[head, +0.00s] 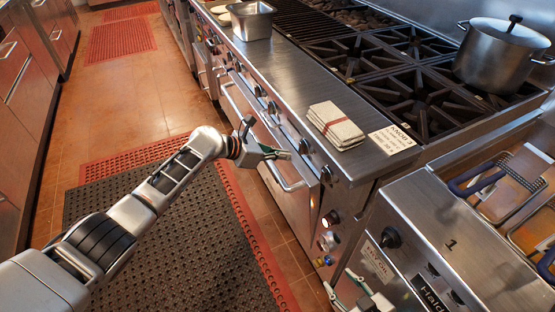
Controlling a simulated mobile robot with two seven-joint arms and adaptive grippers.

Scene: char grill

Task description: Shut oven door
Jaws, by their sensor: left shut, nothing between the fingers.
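The oven door (290,203) is a steel panel on the front of the range, below the knob row. Its long bar handle (291,184) runs along its upper part. The door looks at most slightly ajar; I cannot tell exactly how far. My left gripper (286,155) is shut and empty, over the door's upper part near the handle, hiding some of it. I cannot tell whether it touches.
The range top (300,80) holds folded towels (336,125), a steel pan (251,19) and a large pot (497,57). A fryer (440,230) stands at right. Black and red mats (150,235) cover the open aisle floor; cabinets (28,90) line the left.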

